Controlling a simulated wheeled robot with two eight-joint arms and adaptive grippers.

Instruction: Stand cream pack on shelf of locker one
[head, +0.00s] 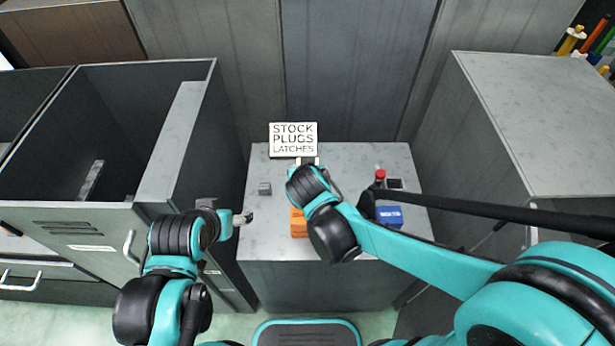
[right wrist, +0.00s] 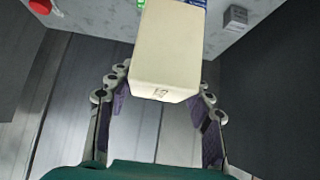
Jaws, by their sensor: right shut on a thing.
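The cream pack (right wrist: 168,50) is a plain box with a small dark mark, seen large in the right wrist view between the fingers of my right gripper (right wrist: 163,84), which is shut on it. In the head view my right wrist hides most of that gripper, and only a small cream part (head: 308,160) shows below the sign. My left gripper (head: 246,217) is at the left front edge of the grey counter; its fingers are too small to judge. A grey locker (head: 182,130) with a dark open inside stands at left; I cannot tell whether it is locker one.
On the grey counter (head: 345,160) are a sign (head: 293,139), a small grey block (head: 264,188), an orange box (head: 298,222), a blue box (head: 389,217) and a red-topped item (head: 380,175). A grey cabinet (head: 540,120) stands at right. A locker door handle (head: 129,247) sticks out at left.

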